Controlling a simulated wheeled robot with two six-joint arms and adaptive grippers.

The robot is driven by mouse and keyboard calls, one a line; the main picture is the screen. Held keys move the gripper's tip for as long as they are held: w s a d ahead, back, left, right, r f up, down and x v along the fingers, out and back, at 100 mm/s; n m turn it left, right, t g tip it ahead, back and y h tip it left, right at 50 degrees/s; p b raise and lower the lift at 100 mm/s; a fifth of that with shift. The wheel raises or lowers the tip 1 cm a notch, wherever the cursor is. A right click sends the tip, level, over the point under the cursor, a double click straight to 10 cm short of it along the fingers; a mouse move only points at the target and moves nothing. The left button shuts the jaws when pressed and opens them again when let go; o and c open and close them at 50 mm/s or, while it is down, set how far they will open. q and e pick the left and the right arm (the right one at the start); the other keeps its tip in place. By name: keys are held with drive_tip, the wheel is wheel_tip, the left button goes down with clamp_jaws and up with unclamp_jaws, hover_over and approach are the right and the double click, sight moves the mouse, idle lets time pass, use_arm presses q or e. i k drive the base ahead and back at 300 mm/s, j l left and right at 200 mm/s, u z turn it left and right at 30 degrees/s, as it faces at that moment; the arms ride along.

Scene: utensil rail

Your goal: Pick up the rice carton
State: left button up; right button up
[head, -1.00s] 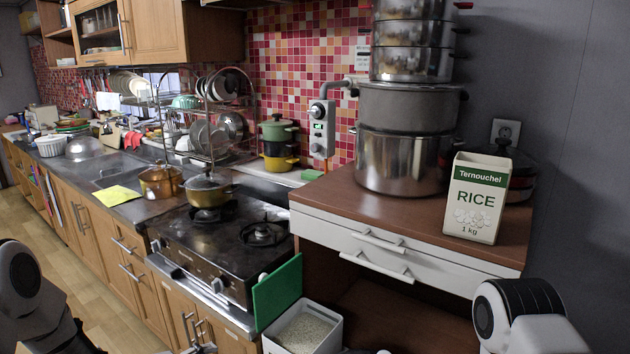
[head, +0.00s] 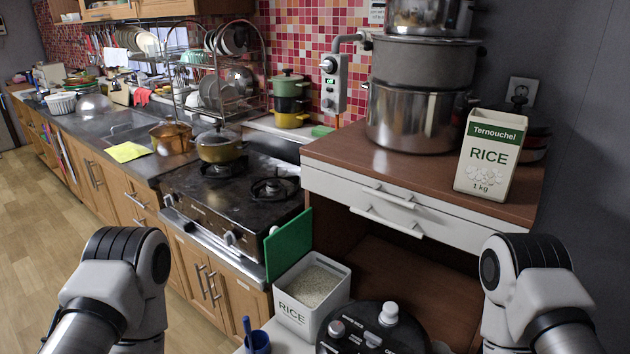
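The rice carton (head: 487,158) is a white box with a green band, labelled Ternouchel RICE 1 kg. It stands upright on the brown cabinet top (head: 340,158), near its front right edge. Nothing holds it. My two arms come up from the bottom of the head view, one at the lower left and one at the lower right, below and in front of the carton. Only upper arm parts show. Neither gripper is in the picture.
Stacked steel pots (head: 410,115) stand left of the carton, with dark cookware (head: 537,140) behind it. A white bin labelled RICE (head: 310,300), a blue cup (head: 258,342) and a black appliance (head: 372,330) are low in front. A gas stove (head: 235,200) is on the left.

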sight(494, 143)
drive_tip(key=i+j+z, duration=0.2)
drive_tip(key=j+z, duration=0.15)
drive_tip(key=j, duration=0.35)
drive_tip(key=i+j+z, duration=0.15)
drive_tip(key=j+z, duration=0.2)
drive_tip(key=j, duration=0.35)
drive_tip(key=j+z, duration=0.3)
drive_tip(key=j, duration=0.45)
drive_tip(key=i+j+z, duration=0.15)
drive_tip(key=j, duration=0.2)
drive_tip(key=i+j+z, duration=0.2)
drive_tip(key=j, duration=0.15)
drive_tip(key=i+j+z, duration=0.15)
drive_tip(key=j, duration=0.25)
drive_tip(key=i+j+z, duration=0.2)
drive_tip(key=j, duration=0.2)
drive_tip(key=k, duration=0.05)
